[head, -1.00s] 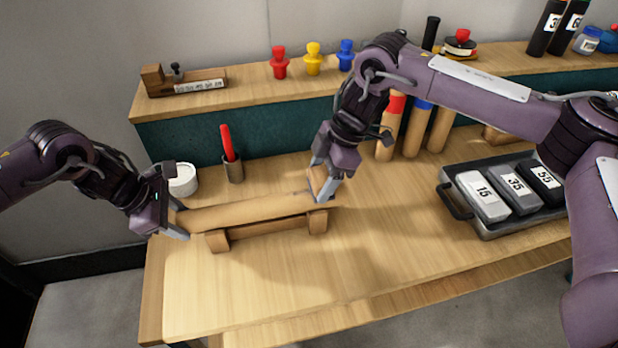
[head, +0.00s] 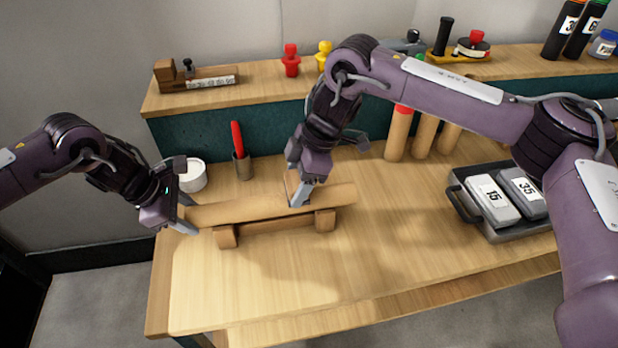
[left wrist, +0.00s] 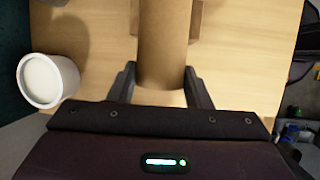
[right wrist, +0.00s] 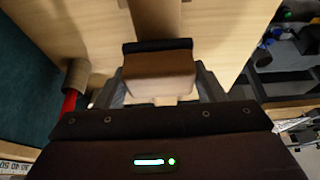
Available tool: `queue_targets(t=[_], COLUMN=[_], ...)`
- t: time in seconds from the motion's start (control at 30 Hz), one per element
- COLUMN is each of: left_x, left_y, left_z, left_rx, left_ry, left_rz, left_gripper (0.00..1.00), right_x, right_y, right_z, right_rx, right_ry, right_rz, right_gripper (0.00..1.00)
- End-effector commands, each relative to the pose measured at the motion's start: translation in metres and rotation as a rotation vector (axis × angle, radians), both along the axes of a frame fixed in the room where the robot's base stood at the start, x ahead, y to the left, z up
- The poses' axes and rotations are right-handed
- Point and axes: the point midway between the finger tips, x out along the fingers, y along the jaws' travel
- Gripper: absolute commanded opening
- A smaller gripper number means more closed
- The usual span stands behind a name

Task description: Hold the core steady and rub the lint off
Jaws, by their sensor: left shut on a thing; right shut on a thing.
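The brown cardboard core (head: 240,208) lies across a wooden cradle (head: 275,229) on the bench. My left gripper (head: 184,213) is shut on the core's left end. In the left wrist view the core (left wrist: 163,45) runs away from between its fingers. My right gripper (head: 298,192) is shut on a tan block with a dark edge strip and holds it on or just over the top of the core, right of its middle. In the right wrist view the block (right wrist: 158,72) sits between the fingers and hides part of the core. I see no clear lint.
A white pot (head: 193,177) and a cup with a red-handled tool (head: 240,155) stand behind the core. A tray (head: 480,225) with numbered blocks is at the right. Upright rolls (head: 398,135) stand behind. The front of the bench is clear.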

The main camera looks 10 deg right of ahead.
Motion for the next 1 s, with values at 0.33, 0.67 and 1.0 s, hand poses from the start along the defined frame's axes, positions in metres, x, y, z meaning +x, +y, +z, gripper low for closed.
queue_targets(t=[0.33,0.67,1.0], left_x=[0.000,0.000,0.000], left_y=[0.000,0.000,0.000], left_z=[0.001,0.000,0.000], left_rx=[-0.001,0.000,0.000], left_ry=[-0.001,-0.001,-0.001], left_rz=[0.000,0.000,0.001], left_gripper=[0.20,0.20,0.20], right_x=[0.001,0.000,0.000], right_y=[0.020,0.020,0.019], right_z=[0.022,0.050,0.078], right_rx=[0.002,0.001,0.000], right_ry=[-0.004,-0.001,-0.002], right_rz=[0.000,0.001,0.001], right_gripper=[0.41,0.41,0.41])
